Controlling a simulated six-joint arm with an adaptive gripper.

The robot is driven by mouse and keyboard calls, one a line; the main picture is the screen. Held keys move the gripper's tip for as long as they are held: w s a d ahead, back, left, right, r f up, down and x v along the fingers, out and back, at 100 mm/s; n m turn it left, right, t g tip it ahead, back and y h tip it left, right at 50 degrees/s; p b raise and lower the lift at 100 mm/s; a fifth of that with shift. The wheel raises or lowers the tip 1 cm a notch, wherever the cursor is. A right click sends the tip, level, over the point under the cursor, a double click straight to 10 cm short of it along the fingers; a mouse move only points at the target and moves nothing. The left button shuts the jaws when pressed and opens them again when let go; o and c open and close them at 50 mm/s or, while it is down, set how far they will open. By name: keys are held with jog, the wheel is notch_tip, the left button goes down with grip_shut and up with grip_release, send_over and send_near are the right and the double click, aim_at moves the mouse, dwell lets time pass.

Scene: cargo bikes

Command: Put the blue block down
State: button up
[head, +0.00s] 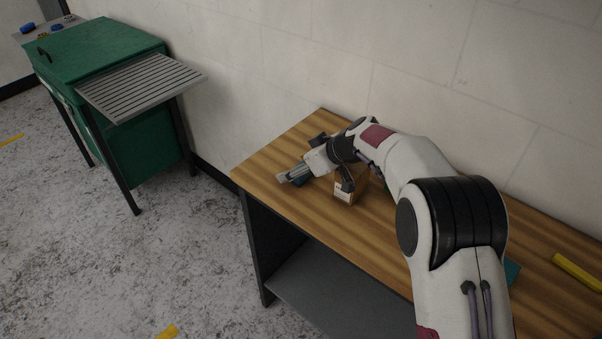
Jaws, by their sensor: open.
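My gripper (294,177) is low over the left part of the wooden workbench (268,172), pointing left, with its jaws open. A small dark blue block (300,182) shows just beneath and beside the fingers, at the tabletop. It is mostly hidden by the gripper, and I cannot tell whether the fingers touch it.
A small cardboard box (345,192) stands on the bench close to my gripper. A yellow bar (577,272) and a partly hidden teal item (512,270) lie at the right. A green cabinet (105,45) with a slatted shelf (140,85) stands left. The bench's front-left surface is clear.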

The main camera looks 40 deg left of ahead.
dwell(0.3)
jog(key=c, duration=1.3)
jog(key=shift+r, duration=0.15)
jog(key=shift+r, duration=4.9)
